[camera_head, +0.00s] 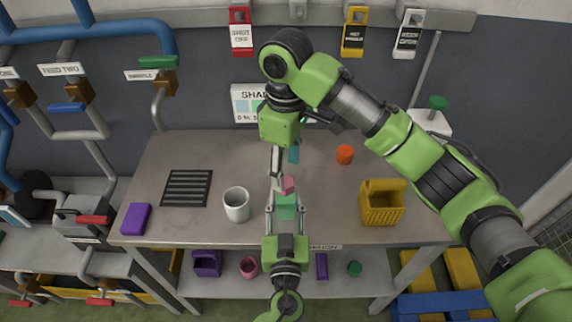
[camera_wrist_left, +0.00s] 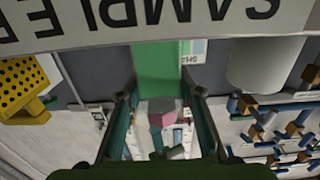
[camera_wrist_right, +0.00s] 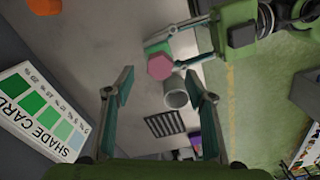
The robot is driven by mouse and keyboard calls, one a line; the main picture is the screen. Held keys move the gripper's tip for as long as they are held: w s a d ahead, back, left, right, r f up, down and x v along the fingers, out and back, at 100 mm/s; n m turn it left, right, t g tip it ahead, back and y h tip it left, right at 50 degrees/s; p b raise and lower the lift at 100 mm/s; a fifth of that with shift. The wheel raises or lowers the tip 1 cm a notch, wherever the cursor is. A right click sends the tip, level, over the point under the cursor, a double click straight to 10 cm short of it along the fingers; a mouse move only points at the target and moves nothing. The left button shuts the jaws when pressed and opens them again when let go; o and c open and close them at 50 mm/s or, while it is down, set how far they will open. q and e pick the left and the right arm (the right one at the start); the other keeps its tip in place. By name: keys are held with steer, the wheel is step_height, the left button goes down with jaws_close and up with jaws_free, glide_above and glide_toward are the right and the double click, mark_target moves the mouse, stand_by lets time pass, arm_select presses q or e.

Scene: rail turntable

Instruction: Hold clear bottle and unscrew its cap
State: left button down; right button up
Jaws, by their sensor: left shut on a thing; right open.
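The bottle (camera_head: 286,207) looks green rather than clear and has a pink cap (camera_head: 288,184). My left gripper (camera_head: 285,201), coming from the front edge of the table, is shut on the bottle's body. The green body (camera_wrist_left: 158,65) and some pink of the cap (camera_wrist_left: 161,119) show in the left wrist view. My right gripper (camera_head: 285,170) reaches down from the back and is open. In the right wrist view the six-sided cap (camera_wrist_right: 160,67) appears between the tips of my right gripper (camera_wrist_right: 159,76); the fingers do not visibly touch it.
A white mug (camera_head: 236,205) stands left of the bottle, beside a black grille (camera_head: 187,188) and a purple block (camera_head: 135,219). An orange piece (camera_head: 344,155) lies at the back right. A shade card (camera_wrist_right: 40,110) stands at the back.

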mark_target(286, 181)
steer(key=shift+m, duration=0.5)
steer(key=shift+f, duration=2)
steer(key=c, duration=1.4)
steer(key=n, duration=0.4)
steer(key=shift+n, duration=1)
steer(key=shift+w, duration=0.1)
